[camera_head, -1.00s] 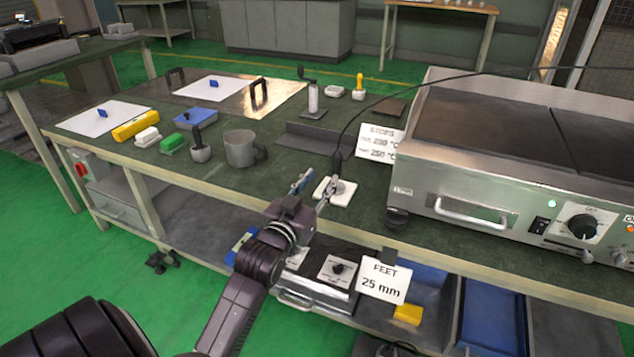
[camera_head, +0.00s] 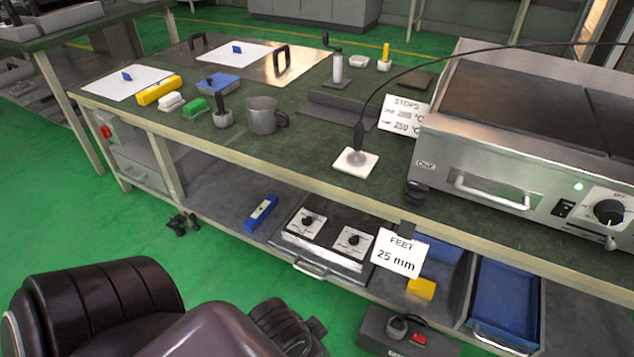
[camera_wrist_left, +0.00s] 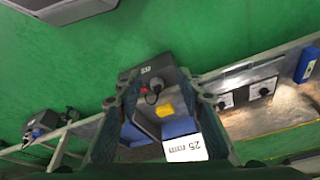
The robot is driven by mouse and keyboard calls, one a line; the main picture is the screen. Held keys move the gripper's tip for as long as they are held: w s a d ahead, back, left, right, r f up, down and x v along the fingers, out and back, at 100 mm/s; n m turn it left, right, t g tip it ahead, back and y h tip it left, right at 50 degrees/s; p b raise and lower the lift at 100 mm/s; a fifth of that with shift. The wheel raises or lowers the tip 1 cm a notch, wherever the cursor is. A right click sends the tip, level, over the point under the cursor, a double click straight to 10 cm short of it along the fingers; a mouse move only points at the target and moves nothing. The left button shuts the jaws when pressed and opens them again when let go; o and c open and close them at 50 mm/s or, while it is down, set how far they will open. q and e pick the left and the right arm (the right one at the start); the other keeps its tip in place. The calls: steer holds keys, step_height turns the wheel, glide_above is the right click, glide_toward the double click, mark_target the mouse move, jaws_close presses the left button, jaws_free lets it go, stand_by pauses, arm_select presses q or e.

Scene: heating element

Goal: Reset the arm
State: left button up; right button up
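My left arm (camera_head: 110,310) is folded low at the bottom left of the head view, clear of the workbench. Its fingers cannot be made out there. In the left wrist view my left gripper (camera_wrist_left: 157,85) is open, with nothing between its fingers. A probe (camera_head: 358,145) on a black cable stands on a small white pad (camera_head: 345,170) at the bench's front edge, apart from the arm. My right gripper is in neither view.
The workbench (camera_head: 290,150) carries a grey mug (camera_head: 263,116), a griddle (camera_head: 500,150) and small tools. Its lower shelf holds a twin-knob hotplate (camera_head: 325,242), a blue level (camera_head: 261,213) and a "FEET 25 mm" sign (camera_head: 400,252). Green floor (camera_head: 60,230) is free at left.

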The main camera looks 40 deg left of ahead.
arm_select(q)
steer(key=shift+w, duration=0.1)
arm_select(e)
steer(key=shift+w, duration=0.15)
